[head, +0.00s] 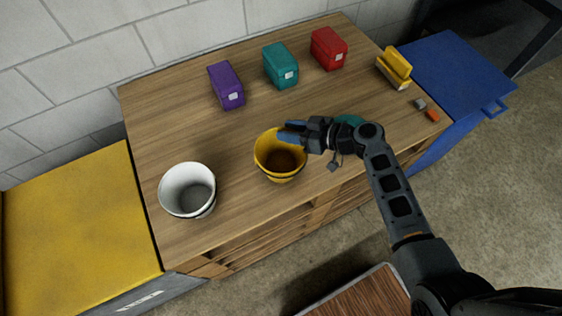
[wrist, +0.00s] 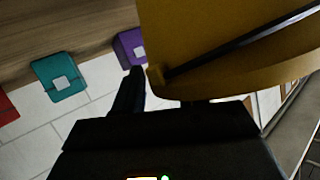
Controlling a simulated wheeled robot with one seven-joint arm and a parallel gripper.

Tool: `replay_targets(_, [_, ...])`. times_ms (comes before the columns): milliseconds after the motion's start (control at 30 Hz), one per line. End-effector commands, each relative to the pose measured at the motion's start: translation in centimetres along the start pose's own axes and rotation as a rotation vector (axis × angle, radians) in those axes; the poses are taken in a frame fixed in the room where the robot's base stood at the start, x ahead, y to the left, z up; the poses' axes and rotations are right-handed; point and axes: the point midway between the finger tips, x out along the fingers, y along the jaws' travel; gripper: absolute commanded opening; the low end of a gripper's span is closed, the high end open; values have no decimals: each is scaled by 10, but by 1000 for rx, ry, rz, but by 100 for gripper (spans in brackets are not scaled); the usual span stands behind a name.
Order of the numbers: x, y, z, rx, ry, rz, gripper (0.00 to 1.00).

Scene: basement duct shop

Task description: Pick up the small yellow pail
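The yellow pail (head: 281,176) stands upright on the wooden bench top, right of a white pail (head: 188,190). Its mouth faces up and it has a dark handle. My gripper (head: 290,131) is at the pail's upper right rim, its two fingers apart with a gap between them. In the wrist view the yellow pail (wrist: 225,45) fills the upper right, close to the camera. One finger shows left of the pail there; the other is mostly hidden behind it. I cannot tell whether the fingers touch the pail.
Purple (head: 226,86), teal (head: 281,66) and red (head: 328,48) boxes stand along the back of the bench (head: 165,130). Yellow blocks (head: 395,68) and small grey and orange pieces lie at the right. A teal item (head: 349,120) is partly hidden behind my arm.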

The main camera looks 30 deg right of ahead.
Motion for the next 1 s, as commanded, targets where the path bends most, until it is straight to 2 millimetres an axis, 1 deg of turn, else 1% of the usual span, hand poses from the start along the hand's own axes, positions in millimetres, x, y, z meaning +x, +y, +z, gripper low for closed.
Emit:
replay_targets(33, [0,0,0,0,0,0,35])
replay_targets(67, [0,0,0,0,0,0,32])
replay_targets(400, [0,0,0,0,0,0,0])
replay_targets(1000, [0,0,-1,0,1,0,0])
